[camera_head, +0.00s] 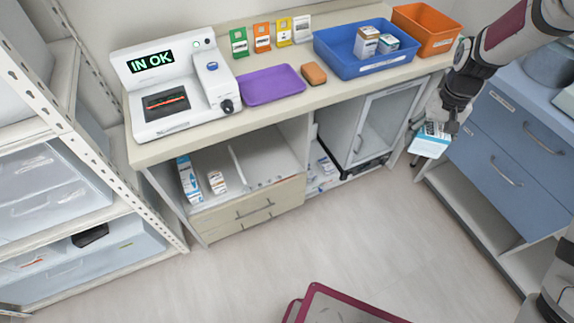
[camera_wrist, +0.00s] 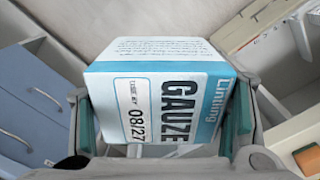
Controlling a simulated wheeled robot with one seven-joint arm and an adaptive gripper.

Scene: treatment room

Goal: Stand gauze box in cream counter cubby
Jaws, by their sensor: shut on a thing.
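The gauze box (camera_head: 431,139) is white and light blue, held in the air at the right, in front of the blue drawer unit. In the wrist view the gauze box (camera_wrist: 160,95) shows "GAUZE" and "08/27" on its label. My gripper (camera_head: 446,118) is shut on it; in the wrist view the pads of my gripper (camera_wrist: 162,125) press on its two sides. The cream counter (camera_head: 285,95) runs along the wall. Its open cubby (camera_head: 262,153) is at the left, above a wooden drawer, with a tall blue-white box (camera_head: 188,180) and a small box (camera_head: 217,182) standing inside at its left.
A glass-door cabinet (camera_head: 385,122) under the counter lies between my gripper and the cubby. The blue drawer unit (camera_head: 510,140) stands at the right and a white rack (camera_head: 90,150) at the left. A maroon-edged item (camera_head: 340,302) is low in front. The floor between is clear.

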